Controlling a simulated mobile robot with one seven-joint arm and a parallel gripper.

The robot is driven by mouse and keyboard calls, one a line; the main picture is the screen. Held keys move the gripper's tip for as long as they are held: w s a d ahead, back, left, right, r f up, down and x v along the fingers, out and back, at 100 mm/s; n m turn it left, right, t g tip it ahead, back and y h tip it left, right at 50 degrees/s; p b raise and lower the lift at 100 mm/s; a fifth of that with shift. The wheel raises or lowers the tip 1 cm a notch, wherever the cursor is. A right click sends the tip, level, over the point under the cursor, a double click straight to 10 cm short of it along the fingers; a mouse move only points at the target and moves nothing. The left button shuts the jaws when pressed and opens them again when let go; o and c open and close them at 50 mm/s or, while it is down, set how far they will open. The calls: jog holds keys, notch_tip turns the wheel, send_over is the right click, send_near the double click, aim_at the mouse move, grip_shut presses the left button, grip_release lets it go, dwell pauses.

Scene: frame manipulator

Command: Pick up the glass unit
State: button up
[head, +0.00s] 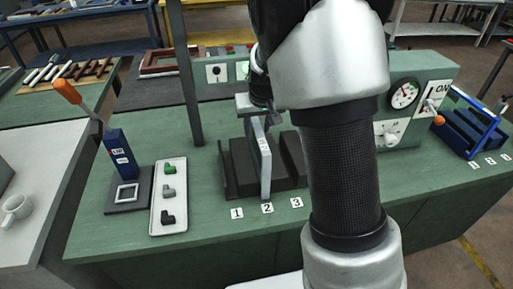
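The glass unit (264,165) appears to be the thin, pale grey-blue panel standing upright in the dark slotted rack (238,178), in line with the label 2. My gripper (261,110) is above the rack, at the panel's top edge. A pale part of the gripper shows left of the panel's top and a darker part right of it. The fingertips are small and partly hidden by my arm, so I cannot tell whether they touch or grip the panel. My arm also hides the rack's right end.
Left on the green bench stand a blue press (121,153) with an orange-handled lever, a small square frame (127,193) and a white tray (170,223) of small corner pieces. Right are a gauge panel (404,94) with an ON lever and a blue rack (468,125). The front bench strip is mostly clear.

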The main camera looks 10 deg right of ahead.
jog(key=x, duration=0.4)
jog(key=shift+w, duration=0.15)
grip_shut()
dwell(0.8)
jog(key=shift+r, duration=0.1)
dwell(0.3)
